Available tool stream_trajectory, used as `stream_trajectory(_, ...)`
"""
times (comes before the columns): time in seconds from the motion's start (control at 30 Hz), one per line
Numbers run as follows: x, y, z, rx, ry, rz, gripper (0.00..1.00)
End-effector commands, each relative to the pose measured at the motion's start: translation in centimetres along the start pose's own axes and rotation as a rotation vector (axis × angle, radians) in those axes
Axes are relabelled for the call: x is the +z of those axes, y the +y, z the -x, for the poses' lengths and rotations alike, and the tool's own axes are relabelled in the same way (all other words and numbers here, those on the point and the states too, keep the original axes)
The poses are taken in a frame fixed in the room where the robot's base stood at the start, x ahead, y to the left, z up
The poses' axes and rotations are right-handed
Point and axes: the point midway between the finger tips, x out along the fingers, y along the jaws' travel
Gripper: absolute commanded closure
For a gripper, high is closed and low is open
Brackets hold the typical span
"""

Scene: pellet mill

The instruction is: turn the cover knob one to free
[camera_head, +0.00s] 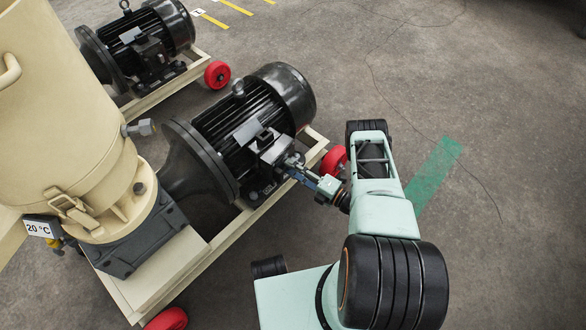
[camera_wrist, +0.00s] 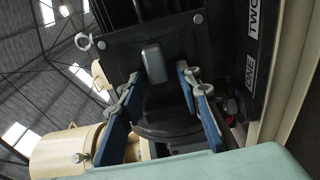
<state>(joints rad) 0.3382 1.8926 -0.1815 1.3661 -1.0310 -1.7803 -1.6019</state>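A small grey knob (camera_wrist: 154,63) with rounded corners sits on a dark cover plate (camera_wrist: 185,42) in the wrist view. The plate has bolts near its corners. White labels "ONE" (camera_wrist: 250,72) and "TWO" (camera_wrist: 257,17) are on a dark panel to the right. My gripper (camera_wrist: 159,74) is open, its two blue fingers on either side of the knob in the picture, with gaps visible. I cannot tell whether the tips reach the knob's depth. In the head view my gripper (camera_head: 294,166) is at the motor's terminal box (camera_head: 274,147), and the knob cannot be made out there.
The black motor (camera_head: 255,110) stands on a cream wheeled frame (camera_head: 170,272) with red wheels. The cream mill body (camera_head: 60,110) is on the left. A second motor (camera_head: 140,40) is behind. The floor on the right is clear.

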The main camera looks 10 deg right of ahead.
Motion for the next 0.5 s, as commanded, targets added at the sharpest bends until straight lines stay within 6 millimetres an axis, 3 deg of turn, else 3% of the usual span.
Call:
stream_trajectory(0.3, 0.0, 0.0, 0.3, 0.000, -0.001, -0.001, 0.67)
stream_trajectory(0.5, 0.1, 0.0, 3.2, -0.001, -0.004, -0.001, 0.67)
